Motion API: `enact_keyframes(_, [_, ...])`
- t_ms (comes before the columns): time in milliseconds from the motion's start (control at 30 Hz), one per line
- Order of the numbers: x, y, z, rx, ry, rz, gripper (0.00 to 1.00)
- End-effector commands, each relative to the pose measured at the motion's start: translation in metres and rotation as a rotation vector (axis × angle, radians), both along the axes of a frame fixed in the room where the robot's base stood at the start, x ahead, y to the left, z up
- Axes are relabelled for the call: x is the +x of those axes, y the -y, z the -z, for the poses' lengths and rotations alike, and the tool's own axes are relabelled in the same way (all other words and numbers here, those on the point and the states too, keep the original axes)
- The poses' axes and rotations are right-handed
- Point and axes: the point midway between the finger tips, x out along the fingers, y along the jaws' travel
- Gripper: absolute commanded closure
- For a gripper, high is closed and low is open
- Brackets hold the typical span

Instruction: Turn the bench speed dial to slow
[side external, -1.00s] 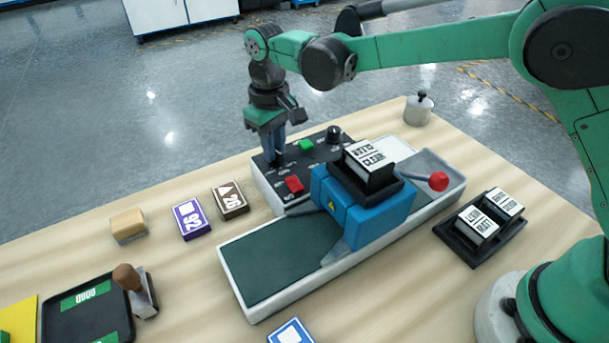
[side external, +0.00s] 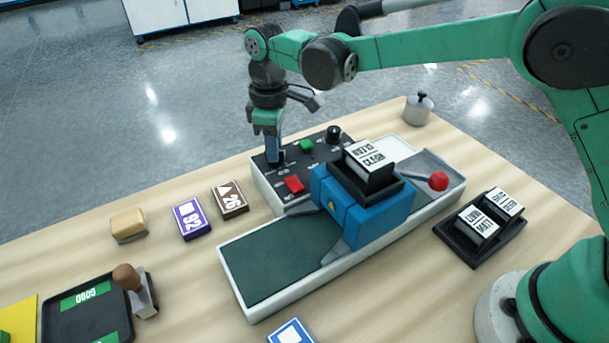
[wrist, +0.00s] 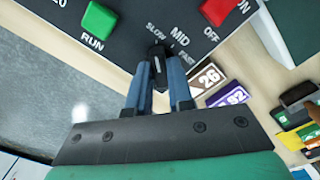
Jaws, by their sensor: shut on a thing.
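The black speed dial (wrist: 157,54) is on the dark control panel (wrist: 130,28), with SLOW, MID and FAST printed around it in the wrist view. A short pale mark shows on the dial; I cannot tell for sure which label it lines up with. My gripper (wrist: 158,76) points down over the panel, its blue fingers shut on the dial from both sides. In the side view my gripper (side external: 275,162) stands at the panel's left end, and its fingers hide most of the dial.
A green RUN button (side external: 307,145) and a red OFF button (side external: 294,184) flank the dial. Another black knob (side external: 333,133) is farther along the panel. The blue roll housing (side external: 362,210) stands close to its right. Brown (side external: 230,200) and purple (side external: 191,218) boxes lie left.

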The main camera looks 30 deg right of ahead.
Motion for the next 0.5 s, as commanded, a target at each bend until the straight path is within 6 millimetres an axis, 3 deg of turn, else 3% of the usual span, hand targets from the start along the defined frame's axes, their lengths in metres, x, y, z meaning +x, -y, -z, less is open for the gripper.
enact_keyframes(367, [0.0005, -0.0003, -0.0008, 0.001, 0.002, -0.007, 1.0])
enact_keyframes(400, [0.0005, -0.0003, -0.0008, 0.001, 0.002, -0.007, 0.77])
enact_keyframes(500, [0.0004, -0.0003, -0.0006, 0.001, 0.002, -0.007, 0.51])
